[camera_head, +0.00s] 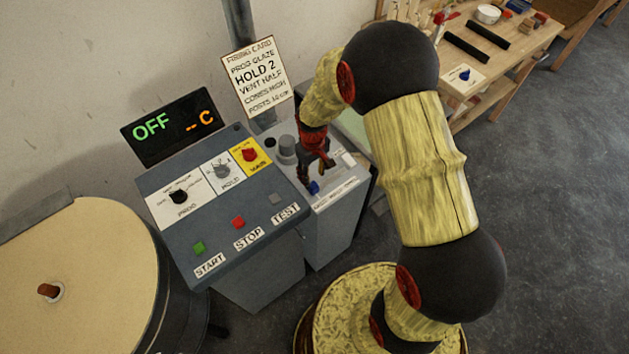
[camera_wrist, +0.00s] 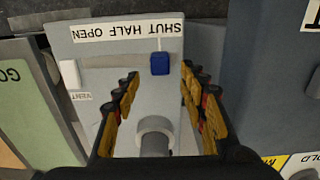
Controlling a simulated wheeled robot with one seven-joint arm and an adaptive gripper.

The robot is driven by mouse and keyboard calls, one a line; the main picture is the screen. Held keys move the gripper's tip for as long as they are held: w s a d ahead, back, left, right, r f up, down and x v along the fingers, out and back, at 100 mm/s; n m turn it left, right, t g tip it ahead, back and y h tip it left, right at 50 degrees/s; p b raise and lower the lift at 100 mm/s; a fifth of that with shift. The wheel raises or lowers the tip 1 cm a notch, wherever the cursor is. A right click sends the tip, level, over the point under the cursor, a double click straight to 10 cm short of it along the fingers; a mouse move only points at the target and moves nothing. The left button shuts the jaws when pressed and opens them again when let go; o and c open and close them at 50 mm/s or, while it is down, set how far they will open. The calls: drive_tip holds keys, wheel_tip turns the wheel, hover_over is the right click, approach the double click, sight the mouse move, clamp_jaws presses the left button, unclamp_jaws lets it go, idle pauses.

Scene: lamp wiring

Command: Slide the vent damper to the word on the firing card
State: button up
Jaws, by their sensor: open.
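The vent damper's blue knob (camera_wrist: 159,64) shows in the wrist view beside an upside-down label (camera_wrist: 127,29) reading SHUT, HALF, OPEN. The knob is at the SHUT end, on the right in that view. In the head view the knob (camera_head: 314,187) is low on the grey box. My gripper (camera_wrist: 160,73) is open, with its fingertips on either side of the knob in the picture; I cannot tell whether they reach down around it. In the head view my gripper (camera_head: 318,168) is just above the knob. The firing card (camera_head: 258,77) reads VENT HALF.
A control panel (camera_head: 220,225) with dials and buttons stands left of the box. A grey cylinder (camera_wrist: 155,134) rises from the box close to my fingers. A white block (camera_wrist: 69,74) sits near the VENT label. A round kiln lid (camera_head: 80,285) is at left.

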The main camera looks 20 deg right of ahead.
sight(314, 184)
wheel_tip(314, 184, down, 8)
drive_tip(key=shift+r+b, duration=0.1)
drive_tip(key=shift+b, duration=0.5)
drive_tip(key=c, duration=0.3)
drive_tip(key=c, duration=0.7)
drive_tip(key=shift+d, duration=0.1)
clamp_jaws()
